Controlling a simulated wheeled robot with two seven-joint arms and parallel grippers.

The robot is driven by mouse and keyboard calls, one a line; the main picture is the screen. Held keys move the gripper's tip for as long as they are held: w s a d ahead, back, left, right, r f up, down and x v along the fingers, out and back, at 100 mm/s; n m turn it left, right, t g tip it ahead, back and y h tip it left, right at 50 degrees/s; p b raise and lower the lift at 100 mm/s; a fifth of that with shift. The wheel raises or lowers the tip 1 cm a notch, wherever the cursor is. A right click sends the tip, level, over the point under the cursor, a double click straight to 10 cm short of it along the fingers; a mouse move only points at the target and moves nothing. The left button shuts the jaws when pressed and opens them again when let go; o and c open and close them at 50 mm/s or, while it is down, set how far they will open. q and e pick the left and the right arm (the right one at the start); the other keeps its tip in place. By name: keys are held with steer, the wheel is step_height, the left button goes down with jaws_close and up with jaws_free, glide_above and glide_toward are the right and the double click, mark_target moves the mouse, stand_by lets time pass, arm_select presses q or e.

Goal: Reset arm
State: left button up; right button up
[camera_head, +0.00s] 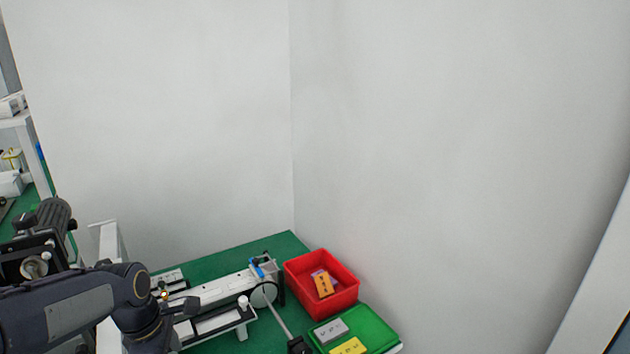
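My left arm (60,315), dark grey, comes in from the lower left and bends downward at a rounded joint. A small dark part shows beside the joint; I cannot tell what it is. My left gripper cannot be made out, and the arm runs out of the bottom edge. My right arm and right gripper are not in view.
A green-topped table (215,262) stands against the wall corner. It holds a white device (225,290) with a grey rod, a red bin (345,300) with orange and purple pieces, and a green tray (380,327) with grey and yellow pieces. Dark equipment stands at left.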

arm_select(q)
steer(key=s+d+r+m+t+h, duration=0.1)
steer(key=s+d+r+m+t, duration=0.1)
steer(key=s+m, duration=0.7)
steer(key=s+d+r+m+t+h, duration=0.1)
steer(key=s+d+m, duration=0.3)
steer(key=s+m, duration=0.5)
steer(key=shift+d+r+m+t+h, duration=0.2)
steer(key=shift+r+m+t+h, duration=0.15)
steer(key=shift+r+t, duration=0.4)
steer(key=shift+f, duration=0.1)
